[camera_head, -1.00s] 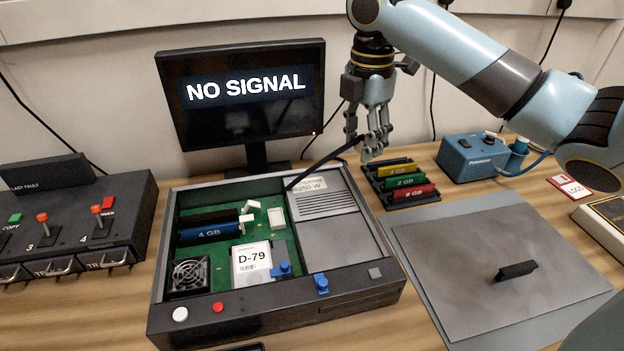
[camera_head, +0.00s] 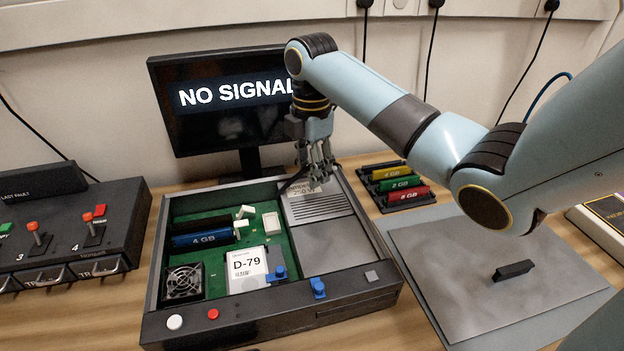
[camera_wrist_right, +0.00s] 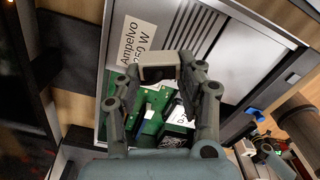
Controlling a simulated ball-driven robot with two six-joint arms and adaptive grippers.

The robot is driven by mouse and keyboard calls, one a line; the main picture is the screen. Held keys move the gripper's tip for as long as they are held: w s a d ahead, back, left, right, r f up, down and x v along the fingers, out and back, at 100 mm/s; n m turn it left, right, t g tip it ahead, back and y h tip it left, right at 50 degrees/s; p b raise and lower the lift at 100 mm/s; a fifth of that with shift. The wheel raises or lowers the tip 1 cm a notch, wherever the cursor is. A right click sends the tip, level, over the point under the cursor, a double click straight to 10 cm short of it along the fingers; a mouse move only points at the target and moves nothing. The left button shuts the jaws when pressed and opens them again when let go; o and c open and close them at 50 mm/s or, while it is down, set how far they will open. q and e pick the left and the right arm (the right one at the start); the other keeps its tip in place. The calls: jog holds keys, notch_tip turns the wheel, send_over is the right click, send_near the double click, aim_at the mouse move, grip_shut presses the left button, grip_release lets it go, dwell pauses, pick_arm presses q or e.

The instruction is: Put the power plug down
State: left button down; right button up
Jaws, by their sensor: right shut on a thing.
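My right gripper (camera_head: 316,178) is low over the back of the open computer case (camera_head: 156,262), at the power supply (camera_head: 330,228). In the right wrist view, my right gripper (camera_wrist_right: 160,78) is shut on the power plug (camera_wrist_right: 157,62), a pale block with a dark part between the fingertips. The power supply's white "250 W" label (camera_wrist_right: 136,42) lies just beyond it. In the head view the fingers largely hide the plug, and a short dark cable shows beside them. I cannot tell whether the plug touches the case. My left gripper is out of view.
A monitor (camera_head: 215,125) reading "NO SIGNAL" stands close behind the gripper. A rack of coloured memory modules (camera_head: 398,183) is to the right. A grey mat (camera_head: 450,265) with a small black block (camera_head: 513,270) has free room. A switch box (camera_head: 70,240) stands left.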

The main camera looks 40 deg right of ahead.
aim_at(312, 198)
jog(key=shift+f, duration=1.8)
jog(key=shift+f, duration=0.6)
jog(key=o, duration=0.9)
jog(key=shift+r, duration=0.1)
notch_tip(312, 198, up, 13)
jog(key=shift+r+p, duration=0.1)
jog(key=shift+p, duration=0.3)
